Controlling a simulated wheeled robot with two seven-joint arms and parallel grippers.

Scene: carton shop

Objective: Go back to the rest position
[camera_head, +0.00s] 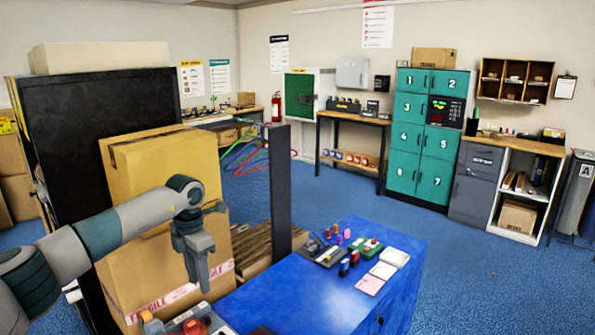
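My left arm comes in from the left. Its gripper (198,282) hangs pointing down in front of stacked brown cartons (160,170), left of the blue table (300,285). No object shows between its fingers, but their gap is too small to tell open from shut. My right gripper is out of view.
The blue table holds small stamps, pads and cards. A grey and orange tool (180,320) lies at the bottom edge. A dark post (280,185) and black panel (100,140) stand near the cartons. Teal lockers (422,150) stand behind. Blue floor is clear at right.

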